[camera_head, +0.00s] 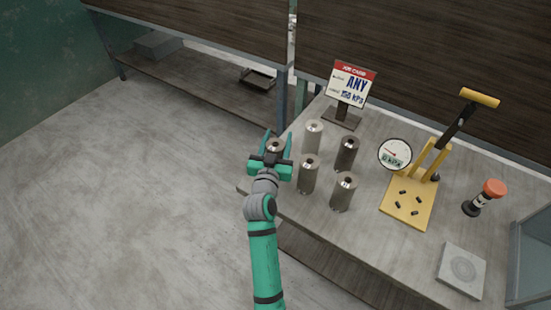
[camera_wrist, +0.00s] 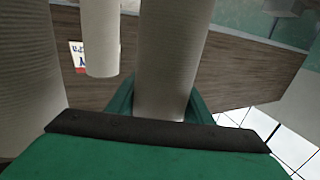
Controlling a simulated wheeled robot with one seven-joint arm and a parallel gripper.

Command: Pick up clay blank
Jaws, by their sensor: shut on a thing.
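My gripper (camera_head: 277,140) is at the left edge of the table, with its green fingers on both sides of a grey cylindrical clay blank (camera_head: 276,147). The held blank stands upright between the fingers in the wrist view (camera_wrist: 172,55); my gripper hides part of it. I cannot tell whether its base touches the table. Other cylinders stand to the right: a light one (camera_head: 313,138), a dark one (camera_head: 347,155), a grey one (camera_head: 308,175) and another grey one (camera_head: 343,192). Two neighbouring cylinders show at the left of the wrist view (camera_wrist: 98,40).
A job card sign (camera_head: 352,85) stands at the back of the table (camera_head: 300,232). A yellow lever press (camera_head: 410,203), a round gauge (camera_head: 395,153), a red-topped item (camera_head: 484,197) and a square plate (camera_head: 461,269) are to the right. Open floor lies left.

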